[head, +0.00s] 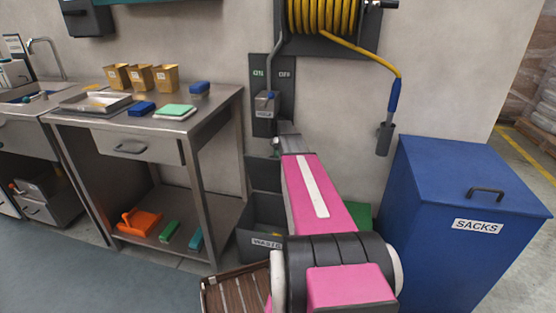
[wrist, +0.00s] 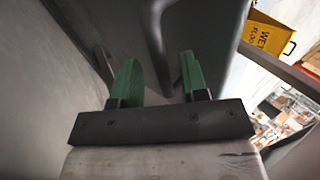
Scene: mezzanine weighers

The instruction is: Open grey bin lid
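The grey bin (head: 258,218), with a label reading "WASTE", stands on the floor in the head view, partly hidden by my arm. A dark grey panel (head: 263,174), which looks like its lid, stands raised behind the opening. Something small and yellow shows inside. My gripper (head: 276,154) is near the panel's top edge, largely hidden by my arm there. In the wrist view my gripper (wrist: 158,82) has its two green fingers apart, with nothing clearly held. A smooth grey surface (wrist: 212,35) lies close beyond the fingers; I cannot tell whether they touch it.
A steel table (head: 215,112) with tubs and trays stands left. A blue SACKS bin (head: 420,190) stands right, with something green (head: 358,214) beside my arm. A wooden slatted crate (head: 235,290) is low in front. A yellow hose reel (head: 325,15) hangs above.

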